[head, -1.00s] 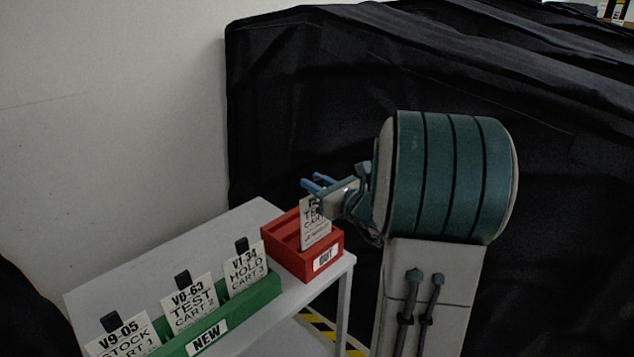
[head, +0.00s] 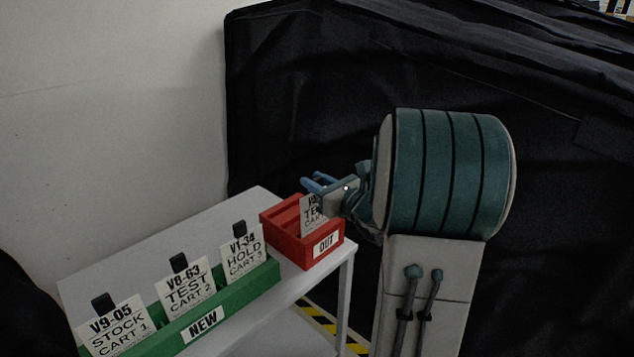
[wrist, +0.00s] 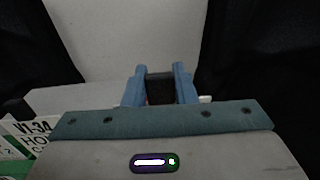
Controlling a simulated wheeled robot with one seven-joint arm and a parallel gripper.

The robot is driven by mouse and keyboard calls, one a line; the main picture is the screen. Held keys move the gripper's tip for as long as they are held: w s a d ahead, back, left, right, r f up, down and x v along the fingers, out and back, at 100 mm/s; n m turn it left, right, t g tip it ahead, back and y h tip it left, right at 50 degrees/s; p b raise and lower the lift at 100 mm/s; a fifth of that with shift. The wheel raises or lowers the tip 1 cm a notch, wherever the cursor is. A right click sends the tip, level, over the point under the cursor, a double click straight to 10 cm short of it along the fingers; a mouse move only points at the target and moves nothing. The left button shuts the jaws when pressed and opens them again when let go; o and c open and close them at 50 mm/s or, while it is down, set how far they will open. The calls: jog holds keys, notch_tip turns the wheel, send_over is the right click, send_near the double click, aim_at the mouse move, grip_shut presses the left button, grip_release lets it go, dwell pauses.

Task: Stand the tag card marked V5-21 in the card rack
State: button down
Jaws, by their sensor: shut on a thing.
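My gripper (head: 314,183) is shut on the dark tab (wrist: 160,88) at the top of a white card (head: 309,217), over the red box. The card's text begins "TE" and "CAR"; its code line is mostly hidden by my gripper, so I cannot read V5-21. The card is upright, its lower part hidden behind the front wall of the red box (head: 322,248) labelled OUT. I cannot tell whether it touches the bottom.
Both holders stand on a light grey table (head: 160,235), clear behind the green rack. A pale wall (head: 110,100) is at left. A black-draped bulk (head: 310,90) stands behind. Yellow-black floor tape (head: 322,322) shows beyond the table's right edge.

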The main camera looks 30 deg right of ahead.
jog(key=shift+f, duration=0.25)
jog(key=shift+f+b, duration=0.85)
jog(key=shift+b, duration=0.2)
jog(key=c, duration=1.1)
grip_release()
jog(key=v, duration=1.4)
jog(key=shift+w, duration=0.15)
